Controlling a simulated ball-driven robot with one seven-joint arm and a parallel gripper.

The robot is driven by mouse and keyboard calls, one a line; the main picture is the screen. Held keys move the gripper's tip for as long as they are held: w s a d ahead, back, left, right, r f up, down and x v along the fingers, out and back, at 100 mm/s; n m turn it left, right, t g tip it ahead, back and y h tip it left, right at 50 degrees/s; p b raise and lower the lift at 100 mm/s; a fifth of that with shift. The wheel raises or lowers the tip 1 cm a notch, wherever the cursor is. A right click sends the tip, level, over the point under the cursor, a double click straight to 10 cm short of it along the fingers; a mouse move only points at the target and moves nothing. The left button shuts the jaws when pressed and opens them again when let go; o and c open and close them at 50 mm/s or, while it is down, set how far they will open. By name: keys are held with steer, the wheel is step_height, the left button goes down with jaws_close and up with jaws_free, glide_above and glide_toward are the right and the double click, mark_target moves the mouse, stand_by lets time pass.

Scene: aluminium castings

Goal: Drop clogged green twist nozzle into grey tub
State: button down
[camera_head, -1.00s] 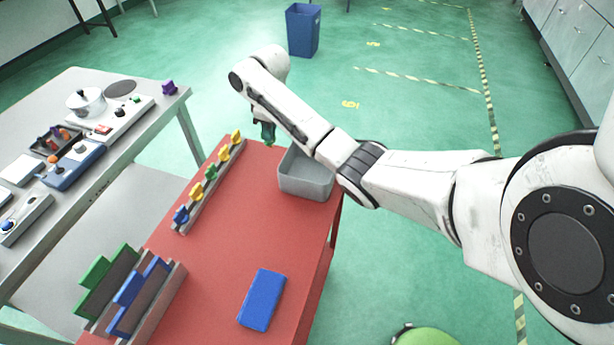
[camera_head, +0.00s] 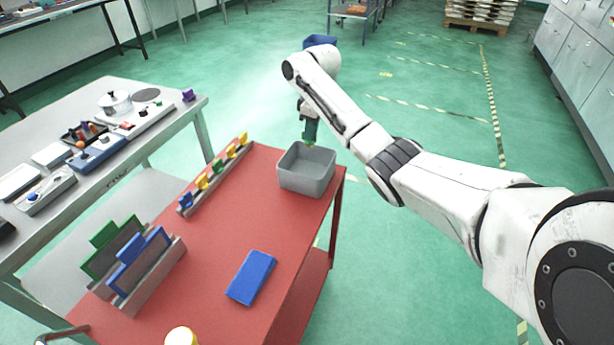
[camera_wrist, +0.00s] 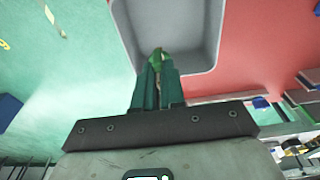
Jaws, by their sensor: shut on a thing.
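My gripper (camera_head: 309,140) points down and is shut on the green twist nozzle (camera_wrist: 158,58). In the wrist view the nozzle's tip shows between the dark green fingers (camera_wrist: 158,75); the rest of it is hidden by them. The grey tub (camera_head: 306,177) stands on the far right corner of the red table. In the head view the nozzle is seen at the tub's far rim, above it. In the wrist view the tub (camera_wrist: 205,40) fills the top middle, and the nozzle overlaps its near part. The visible inside of the tub looks empty.
A rail of yellow and blue nozzles (camera_head: 216,175) stands left of the tub on the red table (camera_head: 215,260). A blue block (camera_head: 251,277) and a rack of blue and green plates (camera_head: 127,265) lie nearer. A grey bench (camera_head: 170,118) stands left.

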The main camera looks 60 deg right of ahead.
mark_target(311, 144)
steer(key=shift+f+b, duration=2.45)
steer(key=shift+f, duration=0.2)
steer(key=c, duration=1.1)
jaws_free()
steer(key=shift+c, duration=0.2)
steer(key=shift+r, duration=0.15)
steer(key=r, duration=0.3)
steer(key=s+r, duration=0.1)
steer(key=r, duration=0.6)
steer(key=shift+s+r+p, duration=0.15)
steer(key=shift+r+p, duration=0.1)
steer(key=shift+p, duration=0.1)
steer(key=shift+r, duration=0.1)
